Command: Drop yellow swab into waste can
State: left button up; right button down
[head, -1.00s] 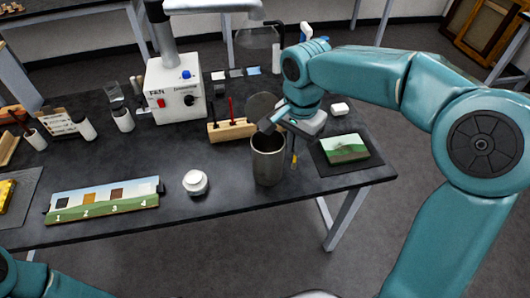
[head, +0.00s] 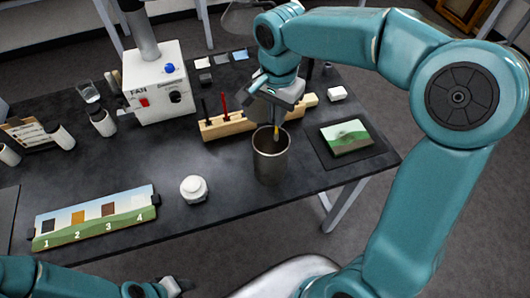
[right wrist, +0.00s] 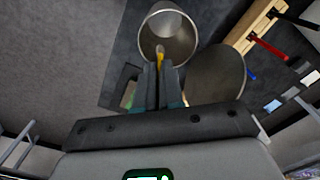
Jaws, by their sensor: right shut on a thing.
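The waste can (head: 270,165) is a grey metal cylinder standing open near the table's front edge. Its mouth also shows in the right wrist view (right wrist: 166,28). A round grey lid (right wrist: 216,76) is tilted up beside the can's mouth. My right gripper (head: 278,112) is shut on the yellow swab (head: 276,134) above the can. The swab points down, its lower end at the can's mouth; how deep it reaches I cannot tell. In the right wrist view the swab (right wrist: 160,58) sticks out between the fingertips. My left gripper (head: 172,287) is low at the bottom edge, its jaws unclear.
A wooden rack (head: 228,125) with dark and red tools stands just behind the can. A white jar (head: 193,188) stands left of it, a green painted panel (head: 347,137) lies to its right. A numbered strip (head: 95,220) and a white fan box (head: 157,85) are further left.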

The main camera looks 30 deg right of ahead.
aim_at(277, 133)
notch_tip(277, 133, down, 5)
jog(key=b, duration=0.4)
jog(key=shift+s+d+f, duration=0.1)
jog(key=shift+s+f, duration=0.05)
jog(key=shift+f, duration=0.05)
jog(key=shift+f+b, duration=0.3)
jog(key=shift+b, duration=0.05)
jog(key=c, duration=1.5)
grip_release()
jog(key=o, duration=0.3)
jog(key=shift+d+r, duration=0.1)
jog(key=shift+r, duration=0.2)
notch_tip(277, 133, up, 16)
jog(key=shift+f+p, duration=0.1)
jog(key=shift+p, duration=0.45)
